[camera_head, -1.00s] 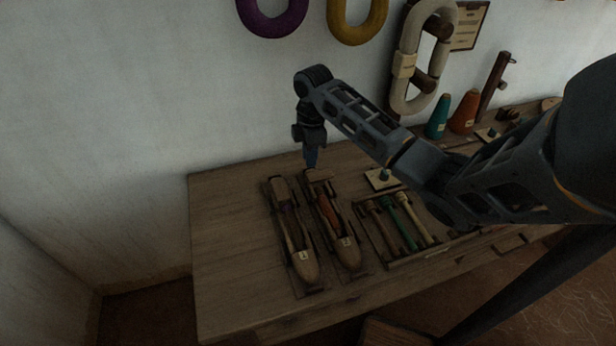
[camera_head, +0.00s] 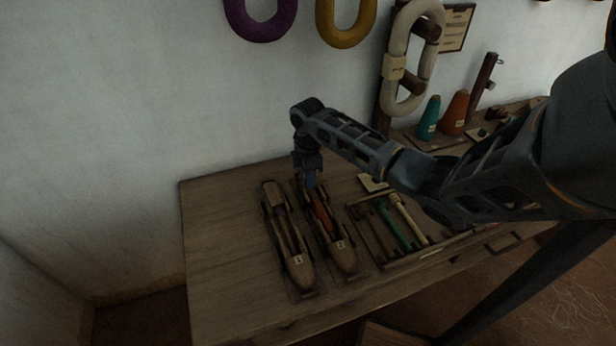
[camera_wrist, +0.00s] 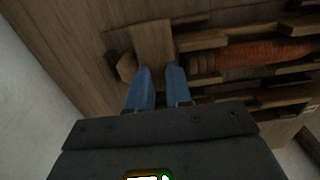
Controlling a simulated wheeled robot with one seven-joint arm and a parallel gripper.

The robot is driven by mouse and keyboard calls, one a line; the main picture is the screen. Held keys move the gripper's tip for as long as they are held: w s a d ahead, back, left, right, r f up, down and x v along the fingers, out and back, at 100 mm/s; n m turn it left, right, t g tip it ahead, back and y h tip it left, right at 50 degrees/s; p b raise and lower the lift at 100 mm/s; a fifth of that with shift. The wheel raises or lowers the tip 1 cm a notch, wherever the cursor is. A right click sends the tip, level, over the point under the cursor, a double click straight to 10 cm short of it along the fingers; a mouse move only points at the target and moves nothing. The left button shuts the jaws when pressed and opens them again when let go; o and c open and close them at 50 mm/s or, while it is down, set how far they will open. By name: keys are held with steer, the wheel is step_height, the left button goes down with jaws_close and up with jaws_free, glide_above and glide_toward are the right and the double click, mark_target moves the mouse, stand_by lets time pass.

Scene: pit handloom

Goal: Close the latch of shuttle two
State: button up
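Shuttle two (camera_head: 341,255) is a long wooden shuttle marked "2" with an orange-red bobbin (camera_head: 321,214) inside; it lies on the bench. In the wrist view the ridged bobbin (camera_wrist: 262,54) lies to the right of the fingers. A flat wooden piece (camera_wrist: 153,40), apparently the latch, lies across the shuttle's far end, just beyond my fingertips. Whether it is fully down cannot be told. My gripper (camera_head: 311,183) is over that far end, pointing down and hiding it in the head view. Its blue fingers (camera_wrist: 161,72) stand a little apart, with nothing clearly held between them.
Shuttle one (camera_head: 299,265) lies close on the left. Teal (camera_head: 429,119) and orange (camera_head: 455,114) cones stand at the back right. The wall is close behind my gripper. The bench's left part is clear.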

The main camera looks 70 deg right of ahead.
steer(key=shift+c, duration=0.3)
jaws_close()
steer(key=shift+r+m+p, duration=0.15)
steer(key=shift+m+p, duration=0.15)
steer(key=shift+p, duration=0.15)
steer(key=m+p, duration=0.2)
steer(key=p, duration=0.1)
steer(key=shift+a+r+m, duration=0.1)
steer(key=shift+a+m, duration=0.05)
steer(key=shift+m, duration=0.15)
steer(key=m+p, duration=0.3)
steer(key=m, duration=0.1)
steer(key=shift+m, duration=0.3)
steer(key=m+p, duration=0.2)
steer(key=m, duration=0.3)
steer(key=shift+f+m+p, duration=0.2)
steer(key=shift+m+p, duration=0.45)
steer(key=shift+m, duration=1.85)
